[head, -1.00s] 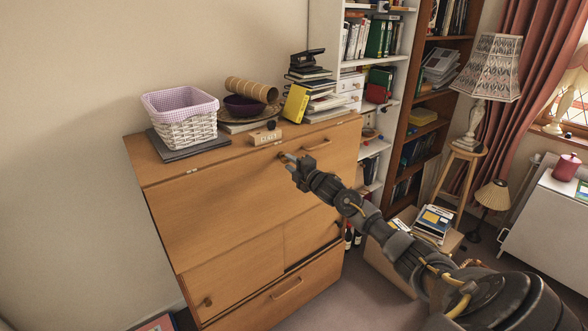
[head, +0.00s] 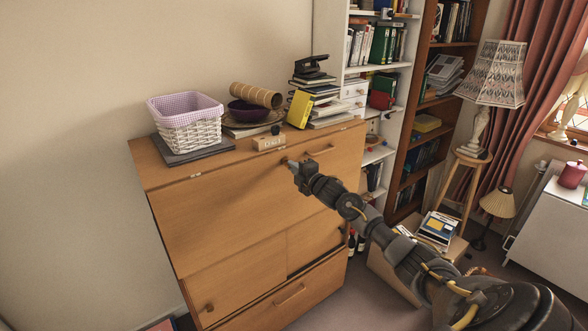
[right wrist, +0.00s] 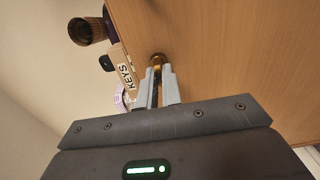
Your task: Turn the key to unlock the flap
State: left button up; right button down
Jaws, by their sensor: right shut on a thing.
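The bureau's wooden flap (head: 220,215) is closed, its face flush with the front. My right gripper (head: 288,163) is at the upper part of the flap, near its top edge. In the right wrist view its two grey fingers (right wrist: 160,85) are shut on a small brass-coloured key (right wrist: 157,60) at the wood face. The fingers hide most of the key and the lock, so the key's angle cannot be told. My left gripper is in neither view.
A wooden box labelled KEYS (head: 268,144) stands on the bureau top just above my gripper. A white basket (head: 187,125), a purple bowl (head: 248,110), a cardboard roll (head: 256,94) and stacked books (head: 330,108) are also there. Bookshelves stand to the right.

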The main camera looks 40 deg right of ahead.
jog(key=shift+f, duration=0.35)
jog(key=shift+a+f+n+b, duration=0.1)
jog(key=shift+n+b, duration=0.95)
jog(key=shift+n, duration=0.75)
jog(key=shift+b, duration=0.4)
jog(key=shift+n+b, duration=1.15)
jog(key=shift+n, duration=0.55)
